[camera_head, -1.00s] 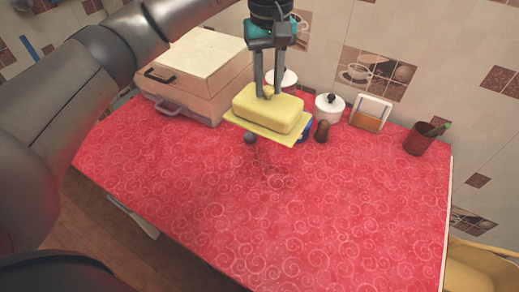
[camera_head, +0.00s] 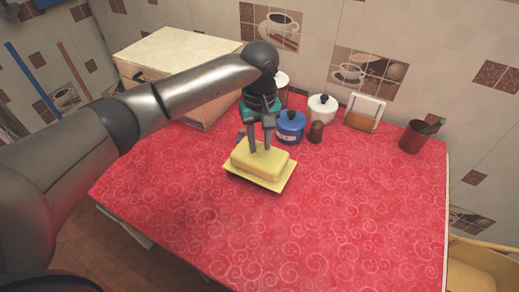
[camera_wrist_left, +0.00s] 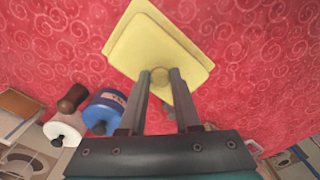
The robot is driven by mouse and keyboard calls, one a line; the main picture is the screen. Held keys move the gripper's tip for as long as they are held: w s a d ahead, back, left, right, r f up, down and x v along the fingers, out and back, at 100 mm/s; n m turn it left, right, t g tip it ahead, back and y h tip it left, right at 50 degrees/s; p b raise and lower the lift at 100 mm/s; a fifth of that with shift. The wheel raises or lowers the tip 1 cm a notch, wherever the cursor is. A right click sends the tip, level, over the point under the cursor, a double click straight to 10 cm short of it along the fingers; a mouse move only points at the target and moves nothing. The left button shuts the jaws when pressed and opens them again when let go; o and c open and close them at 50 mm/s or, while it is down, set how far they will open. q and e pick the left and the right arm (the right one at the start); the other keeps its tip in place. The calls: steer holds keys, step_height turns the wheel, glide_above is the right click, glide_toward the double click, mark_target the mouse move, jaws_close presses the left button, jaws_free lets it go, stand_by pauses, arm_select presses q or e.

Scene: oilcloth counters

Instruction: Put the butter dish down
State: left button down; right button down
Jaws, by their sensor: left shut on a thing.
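The yellow butter dish (camera_head: 260,163) has a domed lid on a flat square base. My left gripper (camera_head: 260,150) is shut on the knob on its lid. The dish is low over the red oilcloth counter (camera_head: 330,200), near its middle, with a dark shadow close under its edge; I cannot tell if it touches. In the left wrist view the butter dish (camera_wrist_left: 150,45) shows from above, with the fingertips of the left gripper (camera_wrist_left: 160,78) on either side of its knob. My right gripper is not in view.
Behind the dish stand a blue pot (camera_head: 290,128), a white pot (camera_head: 321,110), a brown shaker (camera_head: 316,132), a napkin holder (camera_head: 363,112) and a red cup (camera_head: 414,137). A wooden bread box (camera_head: 180,50) is at the back left. The front and right of the counter are clear.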

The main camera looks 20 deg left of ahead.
mark_target(260, 157)
arm_select(q)
steer(key=shift+f, duration=1.3)
steer(key=shift+f+b, duration=0.2)
steer(key=shift+b, duration=0.15)
steer(key=c, duration=0.6)
jaws_free()
